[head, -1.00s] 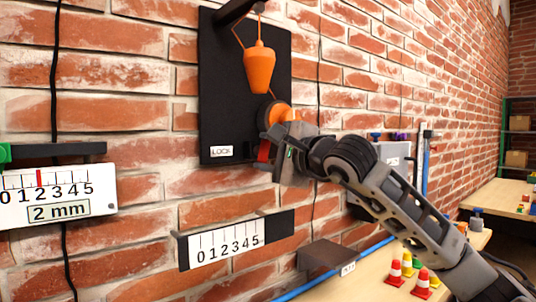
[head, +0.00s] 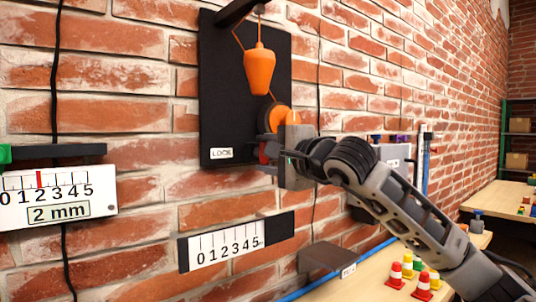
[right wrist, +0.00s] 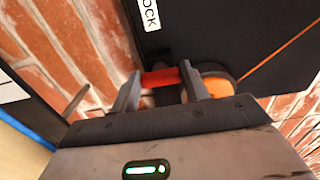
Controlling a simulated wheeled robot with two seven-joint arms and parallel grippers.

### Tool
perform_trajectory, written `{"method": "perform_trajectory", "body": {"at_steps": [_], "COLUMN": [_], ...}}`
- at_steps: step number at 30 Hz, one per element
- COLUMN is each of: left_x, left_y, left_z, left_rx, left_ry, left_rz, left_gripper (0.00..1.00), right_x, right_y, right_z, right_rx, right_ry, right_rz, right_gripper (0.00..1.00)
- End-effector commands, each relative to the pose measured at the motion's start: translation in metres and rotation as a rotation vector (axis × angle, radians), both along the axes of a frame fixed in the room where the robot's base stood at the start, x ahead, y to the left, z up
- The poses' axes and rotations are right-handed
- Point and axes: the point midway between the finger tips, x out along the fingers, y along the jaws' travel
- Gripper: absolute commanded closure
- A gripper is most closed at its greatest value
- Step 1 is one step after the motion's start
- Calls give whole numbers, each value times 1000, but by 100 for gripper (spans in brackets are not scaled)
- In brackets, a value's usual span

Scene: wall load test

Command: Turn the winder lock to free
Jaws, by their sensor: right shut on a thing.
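The winder lock has a red lever (head: 264,153) beside the LOCK label (head: 221,153) on a black board (head: 218,100). In the right wrist view the red lever (right wrist: 160,78) lies between the two fingers of my right gripper (right wrist: 157,88). In the head view my right gripper (head: 272,156) is at the lower right of the board, shut on the lever and hiding part of it. An orange winder drum (head: 277,116) is just above the gripper, and it also shows in the right wrist view (right wrist: 218,86). My left gripper is not in view.
An orange weight (head: 259,70) hangs by a cord from a black arm above the drum. A scale (head: 226,243) is on the brick wall below, and a "2 mm" scale (head: 58,197) is at left. Small cones (head: 395,274) stand on a table at lower right.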

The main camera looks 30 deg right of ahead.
Motion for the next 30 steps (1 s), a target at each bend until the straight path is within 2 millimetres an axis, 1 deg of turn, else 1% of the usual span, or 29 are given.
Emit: {"method": "perform_trajectory", "body": {"at_steps": [1,2,3,4,13,17,20,26,30], "left_x": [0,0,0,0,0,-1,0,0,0], "left_y": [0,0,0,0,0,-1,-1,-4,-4], "left_z": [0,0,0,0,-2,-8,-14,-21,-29], "left_rx": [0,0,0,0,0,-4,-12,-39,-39], "left_ry": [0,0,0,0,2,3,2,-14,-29], "left_rz": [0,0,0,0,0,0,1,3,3], "left_gripper": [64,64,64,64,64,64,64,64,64], "right_x": [0,0,0,0,-2,-14,-32,-81,-114], "right_y": [0,0,0,0,0,-2,-3,-7,-10], "right_z": [-1,-1,-1,-1,-1,-2,-4,-6,-7], "right_rx": [-4,-4,-4,-3,-1,-2,-7,-8,-8], "right_ry": [3,3,3,3,0,0,-2,-1,0], "right_rz": [0,0,0,0,-1,-2,-2,-5,-7], "right_gripper": [77,46,35,33,33,33,33,33,33]}}
